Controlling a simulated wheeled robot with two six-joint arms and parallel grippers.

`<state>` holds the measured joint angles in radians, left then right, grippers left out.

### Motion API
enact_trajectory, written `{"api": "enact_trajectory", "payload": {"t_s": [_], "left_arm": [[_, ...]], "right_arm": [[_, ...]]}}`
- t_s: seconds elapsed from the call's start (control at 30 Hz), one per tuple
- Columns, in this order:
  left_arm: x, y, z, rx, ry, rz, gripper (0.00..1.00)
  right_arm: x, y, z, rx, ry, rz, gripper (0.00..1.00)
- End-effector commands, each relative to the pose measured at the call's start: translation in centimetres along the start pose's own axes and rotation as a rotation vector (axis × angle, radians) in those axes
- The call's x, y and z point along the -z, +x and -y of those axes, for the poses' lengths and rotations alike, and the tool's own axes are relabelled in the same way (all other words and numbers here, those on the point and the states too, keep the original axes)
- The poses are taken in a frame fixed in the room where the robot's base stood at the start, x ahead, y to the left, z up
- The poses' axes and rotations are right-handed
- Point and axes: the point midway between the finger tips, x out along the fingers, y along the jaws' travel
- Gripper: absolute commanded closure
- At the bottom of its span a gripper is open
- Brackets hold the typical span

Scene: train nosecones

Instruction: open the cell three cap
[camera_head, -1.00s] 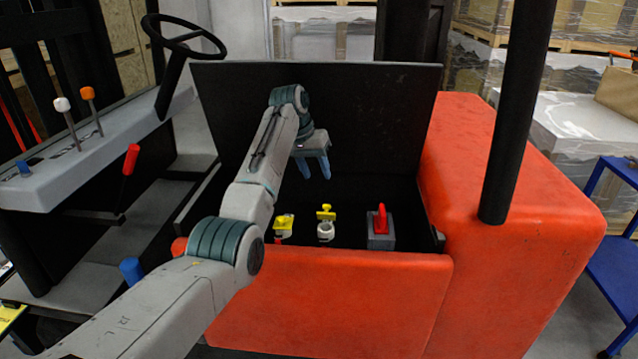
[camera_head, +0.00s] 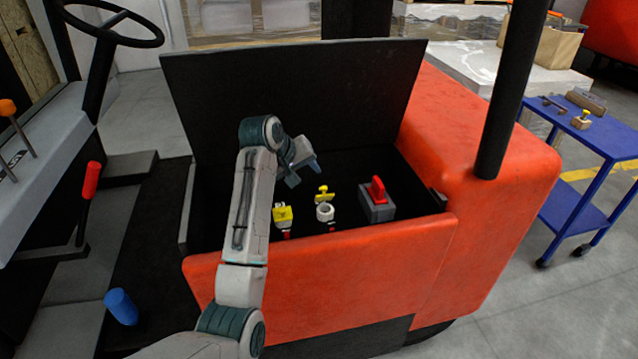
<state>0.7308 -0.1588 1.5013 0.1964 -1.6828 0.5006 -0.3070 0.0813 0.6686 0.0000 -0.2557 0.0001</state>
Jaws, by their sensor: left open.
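An open black-lined battery bay (camera_head: 222,215) sits in the red truck body, with its black lid (camera_head: 290,95) raised behind it. In the bay, a left cell shows a yellow cap (camera_head: 283,213). To its right, a white filler neck (camera_head: 325,212) shows its round opening, with a yellow cap (camera_head: 323,193) standing up behind it. I cannot tell which is cell three; other cells may be hidden by my arm. My left gripper (camera_head: 305,175) is open and empty above and behind the yellow caps, apart from them. My right gripper is not in view.
A grey block with a red handle (camera_head: 377,190) stands right of the caps. A black post (camera_head: 510,100) rises at the right. A blue cart (camera_head: 590,140) with small items stands further right. A steering wheel (camera_head: 110,25) and red lever (camera_head: 90,180) are at left.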

Motion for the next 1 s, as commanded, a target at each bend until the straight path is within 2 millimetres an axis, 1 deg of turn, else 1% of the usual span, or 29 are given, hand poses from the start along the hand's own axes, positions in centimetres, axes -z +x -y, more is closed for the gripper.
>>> {"api": "enact_trajectory", "payload": {"t_s": [0.3,0.4,0.5,0.6,0.7,0.93,0.97,1.0], "left_arm": [[0.0,5.8,0.0,0.002,0.001,0.005,0.57],[-0.1,7.5,0.0,0.002,0.002,0.005,0.57],[0.0,8.7,0.0,0.002,0.002,0.004,0.57],[0.0,9.5,0.0,0.002,0.002,0.003,0.57],[0.0,9.8,0.0,0.002,0.002,0.002,0.57],[0.0,9.9,0.0,0.001,0.003,0.002,0.57],[0.0,9.9,0.0,0.001,0.003,0.002,0.59],[0.0,9.9,0.0,0.001,0.003,0.002,0.67]], "right_arm": [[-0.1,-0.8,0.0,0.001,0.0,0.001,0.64],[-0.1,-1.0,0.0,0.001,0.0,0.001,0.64],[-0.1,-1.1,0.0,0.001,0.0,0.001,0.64],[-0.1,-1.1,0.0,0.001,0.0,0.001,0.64],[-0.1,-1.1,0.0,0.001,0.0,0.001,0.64],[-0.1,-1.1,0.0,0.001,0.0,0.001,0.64],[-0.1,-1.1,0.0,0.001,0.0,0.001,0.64],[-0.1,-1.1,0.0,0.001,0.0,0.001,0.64]]}}
